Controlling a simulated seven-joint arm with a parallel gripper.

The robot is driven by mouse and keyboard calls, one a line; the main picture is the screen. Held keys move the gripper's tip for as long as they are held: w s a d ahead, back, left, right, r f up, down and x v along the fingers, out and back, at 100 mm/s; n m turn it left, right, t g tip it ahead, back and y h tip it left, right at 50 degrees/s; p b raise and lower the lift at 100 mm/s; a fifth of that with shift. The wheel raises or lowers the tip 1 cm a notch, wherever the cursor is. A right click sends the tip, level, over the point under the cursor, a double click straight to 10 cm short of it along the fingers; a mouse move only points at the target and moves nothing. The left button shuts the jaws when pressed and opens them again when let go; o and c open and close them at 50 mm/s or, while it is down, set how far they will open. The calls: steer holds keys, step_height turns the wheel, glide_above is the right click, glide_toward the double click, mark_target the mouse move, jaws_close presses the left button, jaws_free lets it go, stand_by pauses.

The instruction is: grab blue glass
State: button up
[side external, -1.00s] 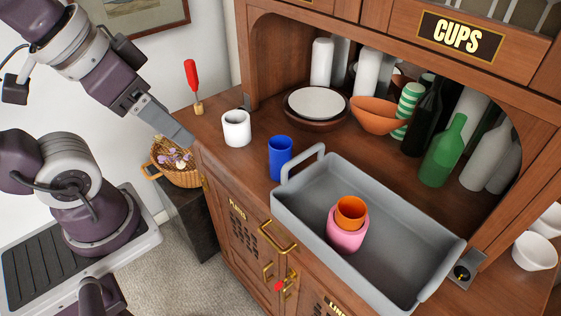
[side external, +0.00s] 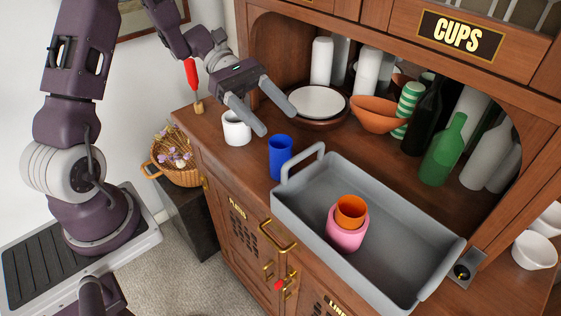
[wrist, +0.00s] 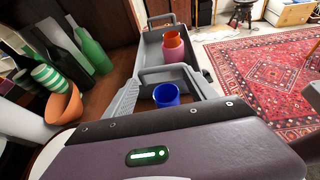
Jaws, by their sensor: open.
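The blue glass (side external: 280,157) stands upright on the wooden cabinet top, just left of the grey tray's handle. It also shows in the wrist view (wrist: 166,95), with its lower part hidden by my gripper. My gripper (side external: 279,122) is open and empty, with its two fingers apart. In the side view its fingertips appear above and behind the glass, pointing down toward the right, and they do not hold it.
A grey tray (side external: 388,222) holds an orange cup (side external: 350,211) in a pink one (side external: 346,236). A white mug (side external: 236,130) stands left of the glass. Behind are a plate (side external: 318,101), an orange bowl (side external: 376,115) and bottles, including a green one (side external: 442,152).

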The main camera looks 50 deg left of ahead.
mark_target(272, 138)
step_height(272, 138, down, 6)
steer(key=shift+d+r, duration=0.15)
steer(key=shift+x, duration=0.85)
steer(key=shift+d, duration=0.5)
steer(key=shift+c, duration=0.5)
jaws_close()
